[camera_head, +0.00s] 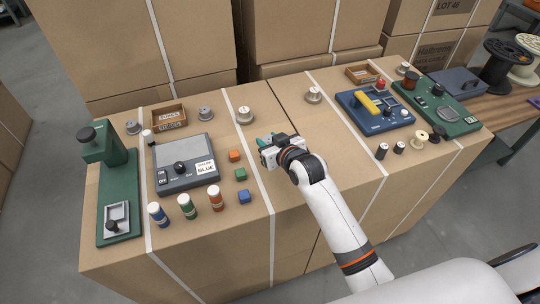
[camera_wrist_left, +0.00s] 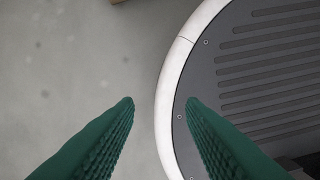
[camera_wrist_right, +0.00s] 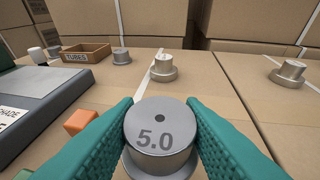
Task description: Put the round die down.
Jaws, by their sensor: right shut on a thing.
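The round die (camera_wrist_right: 158,150) is a grey metal cylinder with a wider base, a small hole in its top and the marking "5.0". My right gripper (camera_wrist_right: 161,118) is shut on it, one green finger on each side, and it looks upright. In the head view my right gripper (camera_head: 266,142) is over the middle of the box top, and the die is hidden. I cannot tell whether its base touches the cardboard. My left gripper (camera_wrist_left: 160,104) is open and empty, away from the box top, above the floor and a dark ribbed round platform.
Similar dies stand behind, one straight back (camera_head: 244,117) and one to the right (camera_head: 313,96). Orange (camera_head: 235,156), green (camera_head: 240,174) and blue (camera_head: 244,196) cubes lie left of the gripper, beside a grey device (camera_head: 170,180). Bare cardboard lies right of the gripper.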

